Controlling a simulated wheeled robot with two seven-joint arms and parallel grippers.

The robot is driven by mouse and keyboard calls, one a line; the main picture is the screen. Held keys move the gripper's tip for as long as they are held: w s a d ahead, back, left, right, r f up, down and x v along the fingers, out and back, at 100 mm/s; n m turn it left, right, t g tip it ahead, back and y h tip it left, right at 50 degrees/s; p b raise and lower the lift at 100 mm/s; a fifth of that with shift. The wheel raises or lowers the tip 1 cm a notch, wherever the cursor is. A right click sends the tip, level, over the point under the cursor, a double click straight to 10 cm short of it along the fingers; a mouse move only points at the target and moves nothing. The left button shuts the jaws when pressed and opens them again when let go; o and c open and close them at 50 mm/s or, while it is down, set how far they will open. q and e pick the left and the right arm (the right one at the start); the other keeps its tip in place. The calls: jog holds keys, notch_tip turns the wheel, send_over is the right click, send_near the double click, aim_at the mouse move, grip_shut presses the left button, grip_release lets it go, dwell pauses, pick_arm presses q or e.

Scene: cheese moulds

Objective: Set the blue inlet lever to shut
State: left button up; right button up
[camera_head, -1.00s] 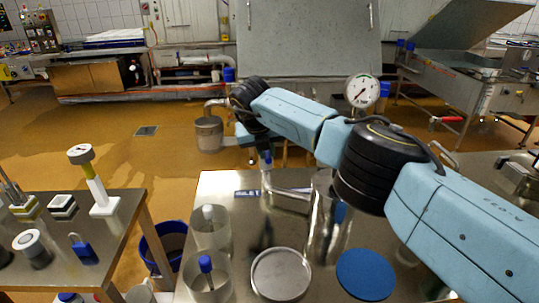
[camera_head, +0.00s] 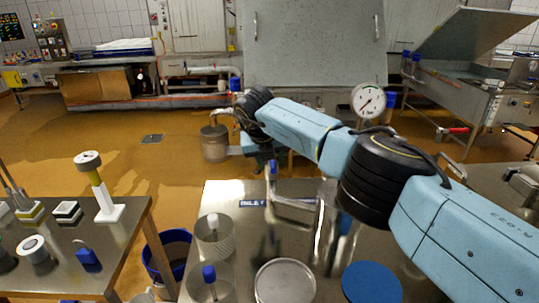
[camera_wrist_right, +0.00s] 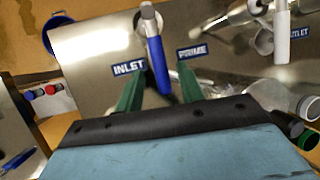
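The blue inlet lever (camera_wrist_right: 158,62) shows in the right wrist view, with a grey metal end at the top and its blue handle pointing down the picture. The INLET label (camera_wrist_right: 129,67) is left of it and the PRIME label (camera_wrist_right: 192,52) right. My right gripper (camera_wrist_right: 160,82) is open. Its two green fingers lie either side of the handle in the picture, with gaps showing; contact is not visible. In the head view the lever (camera_head: 271,168) is a small upright blue piece above the steel table, beside my right gripper (camera_head: 265,158), which is partly hidden. My left gripper is not in view.
The steel table (camera_head: 225,190) holds clear cylinders, a round metal dish (camera_head: 285,282) and a blue disc (camera_head: 371,284). A pressure gauge (camera_head: 369,101) stands behind my arm. A side table (camera_head: 120,240) with small items is at left, a blue bucket (camera_head: 172,256) between.

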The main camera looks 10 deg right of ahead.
jog(key=shift+s+a+r, duration=0.15)
jog(key=shift+r, duration=0.4)
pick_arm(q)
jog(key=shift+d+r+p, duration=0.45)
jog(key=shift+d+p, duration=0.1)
pick_arm(e)
jog(key=v, duration=1.2)
